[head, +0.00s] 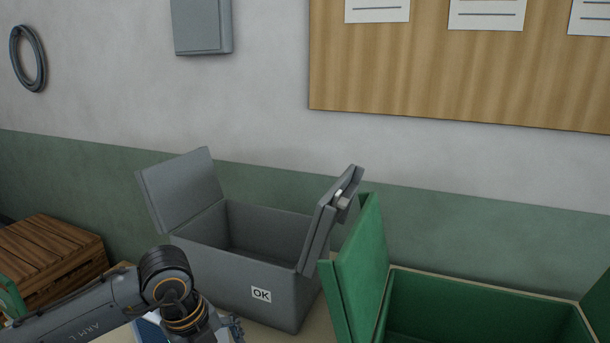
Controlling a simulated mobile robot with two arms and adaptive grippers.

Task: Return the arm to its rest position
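My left arm comes in from the lower left, and its dark wrist with orange rings is in front of the grey box. Only a small part of my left gripper (234,327) shows at the bottom edge; its fingertips are hidden, so I cannot tell if it is open or holding anything. My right gripper is out of view. The grey box (275,310) with an OK label (261,295) stands with its left flap (183,188) and right flap (322,228) raised. The visible part of its inside looks empty.
A green box (480,305) stands open at the right, its left flap (358,270) raised close to the grey box's right flap. A wooden crate (55,250) is at the left. A blue and white item (150,329) lies partly hidden by my wrist. The wall is behind.

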